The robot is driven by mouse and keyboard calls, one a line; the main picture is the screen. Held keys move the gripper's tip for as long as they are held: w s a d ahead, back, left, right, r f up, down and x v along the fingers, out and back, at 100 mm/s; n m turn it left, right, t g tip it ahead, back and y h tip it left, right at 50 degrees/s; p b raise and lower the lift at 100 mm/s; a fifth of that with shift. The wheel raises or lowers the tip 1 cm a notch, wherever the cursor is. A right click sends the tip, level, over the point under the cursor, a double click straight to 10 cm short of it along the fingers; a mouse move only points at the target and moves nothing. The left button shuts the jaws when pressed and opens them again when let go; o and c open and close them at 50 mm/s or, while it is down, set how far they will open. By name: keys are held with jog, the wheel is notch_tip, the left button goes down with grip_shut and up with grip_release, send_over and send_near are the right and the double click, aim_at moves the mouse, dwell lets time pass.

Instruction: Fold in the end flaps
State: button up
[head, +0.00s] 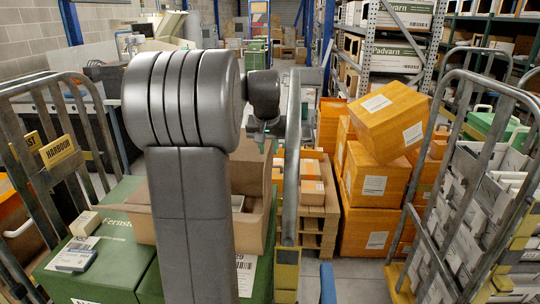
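An open brown cardboard carton (256,222) stands on green Fernst-marked boxes, largely hidden behind my arm. One flap or wall (250,172) stands up at its far side. Another flap (136,212) sticks out at its left, sloping outward. A small pale item (237,202) shows inside. My gripper (262,138) hangs above the far right part of the carton, apart from it as far as I can see. Its fingers are small and partly hidden by my arm, so I cannot tell if they are open.
A green box (118,262) bears a small box and a label pad at left. Metal cage frames stand at left (95,125) and right (425,200). Stacked orange boxes (375,190) and a wooden pallet (318,225) with cartons stand behind. Some grey floor (350,280) is clear.

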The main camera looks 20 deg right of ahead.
jog(key=shift+x, duration=2.3)
grip_shut()
